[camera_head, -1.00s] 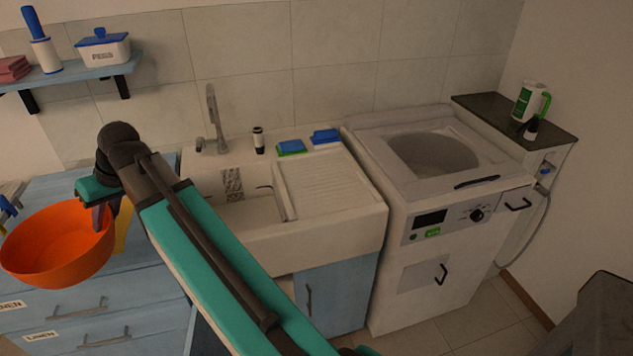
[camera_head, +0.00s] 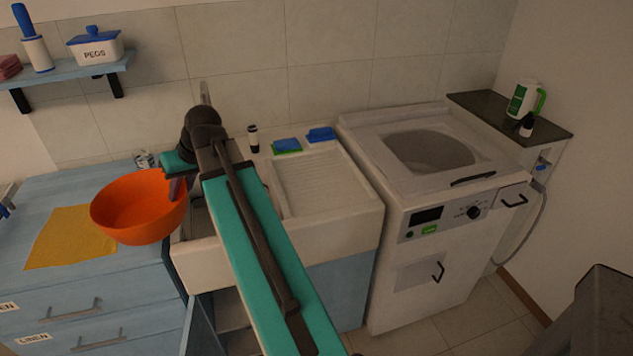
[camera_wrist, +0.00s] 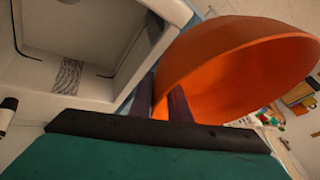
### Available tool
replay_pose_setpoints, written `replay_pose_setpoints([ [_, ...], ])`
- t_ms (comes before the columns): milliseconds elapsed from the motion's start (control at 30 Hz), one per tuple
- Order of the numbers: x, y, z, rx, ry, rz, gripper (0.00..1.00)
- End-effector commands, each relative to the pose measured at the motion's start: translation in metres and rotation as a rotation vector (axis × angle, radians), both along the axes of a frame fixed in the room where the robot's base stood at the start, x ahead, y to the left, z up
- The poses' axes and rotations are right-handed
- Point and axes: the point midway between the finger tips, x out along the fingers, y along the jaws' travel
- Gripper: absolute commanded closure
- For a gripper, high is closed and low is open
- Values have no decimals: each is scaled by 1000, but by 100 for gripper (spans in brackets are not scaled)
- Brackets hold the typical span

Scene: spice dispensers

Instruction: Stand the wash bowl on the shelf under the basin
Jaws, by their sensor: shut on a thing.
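The orange wash bowl (camera_head: 138,212) is held by its rim in my gripper (camera_head: 176,186), in front of the left end of the basin, partly over the blue drawer unit. In the wrist view the bowl (camera_wrist: 240,60) tilts away, with the gripper's fingers (camera_wrist: 160,104) shut on its near edge. The white basin (camera_head: 290,225) with a ribbed drainer is partly hidden by my arm. Under it, a cupboard opening shows a shelf (camera_head: 232,316) beside an open blue door (camera_head: 199,325). My arm hides much of the opening.
A yellow cloth (camera_head: 72,238) lies on the blue drawer unit (camera_head: 70,285). A dark bottle (camera_head: 253,139) and blue and green sponges (camera_head: 287,146) sit behind the drainer. The washing machine (camera_head: 425,235) stands to the right. A wall shelf (camera_head: 65,73) is upper left.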

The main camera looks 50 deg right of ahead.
Motion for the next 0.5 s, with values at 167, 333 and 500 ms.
replay_pose_setpoints([
  [167,-25,-50,-7,-1,-2,-76,100],
  [333,-51,-94,-12,-2,-2,-145,100],
  [500,-81,-135,-17,-4,-2,-214,100],
])
